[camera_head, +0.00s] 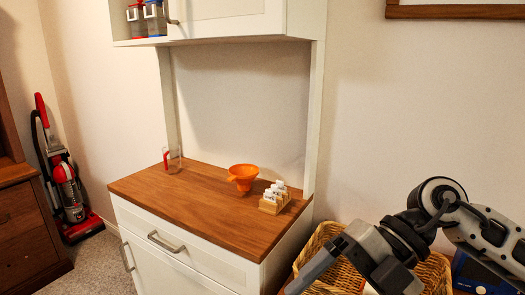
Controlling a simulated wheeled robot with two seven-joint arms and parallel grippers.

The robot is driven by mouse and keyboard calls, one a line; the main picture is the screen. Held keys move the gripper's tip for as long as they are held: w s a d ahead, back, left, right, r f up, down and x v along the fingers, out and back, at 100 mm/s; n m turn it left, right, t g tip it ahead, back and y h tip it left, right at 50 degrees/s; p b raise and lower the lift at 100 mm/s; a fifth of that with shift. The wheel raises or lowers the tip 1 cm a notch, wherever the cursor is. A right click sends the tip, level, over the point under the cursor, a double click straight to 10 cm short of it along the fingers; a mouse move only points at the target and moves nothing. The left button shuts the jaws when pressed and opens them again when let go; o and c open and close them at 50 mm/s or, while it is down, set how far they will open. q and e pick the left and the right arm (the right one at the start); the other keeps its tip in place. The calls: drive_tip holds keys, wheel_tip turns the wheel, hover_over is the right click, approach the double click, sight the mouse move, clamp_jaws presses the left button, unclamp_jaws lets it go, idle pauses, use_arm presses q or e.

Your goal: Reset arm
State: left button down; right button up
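My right arm comes in from the right edge, and its gripper (322,266) points down and to the left at the lower right of the view. It is over or in front of a wicker basket (318,242), right of the white hutch (285,262). One long grey finger-like part shows. I cannot tell how far apart the fingers are, and I see nothing clearly held. My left arm and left gripper are not in view.
The hutch's wooden counter (195,205) holds an orange funnel-like bowl (243,173), a rack of small white-capped bottles (275,196) and a clear mug with a red handle (172,160). A red vacuum cleaner (66,185) stands at left. The counter's front is clear.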

drive_tip(key=w+a+r+m+t+y, duration=0.25)
drive_tip(key=a+m+t+y, duration=0.6)
drive_tip(key=y, duration=0.45)
drive_tip(key=w+d+f+m+t+h, duration=0.5)
drive_tip(key=d+f+m+t+h, duration=0.3)
drive_tip(key=m+t, duration=0.6)
drive_tip(key=s+d+f+m+g+h, duration=0.2)
drive_tip(key=s+f+m+h, duration=0.1)
drive_tip(key=f, duration=0.5)
drive_tip(key=s+d+f+m+g+h, duration=0.2)
drive_tip(key=s+f+h, duration=0.3)
drive_tip(key=f, duration=0.4)
drive_tip(key=s+d+f+m+g+h, duration=0.2)
drive_tip(key=s+f+m+g+h, duration=0.1)
drive_tip(key=f, duration=0.6)
drive_tip(key=shift+s+d+m+g+h, duration=0.35)
drive_tip(key=shift+s+m+g, duration=0.3)
drive_tip(key=shift+s+m, duration=0.25)
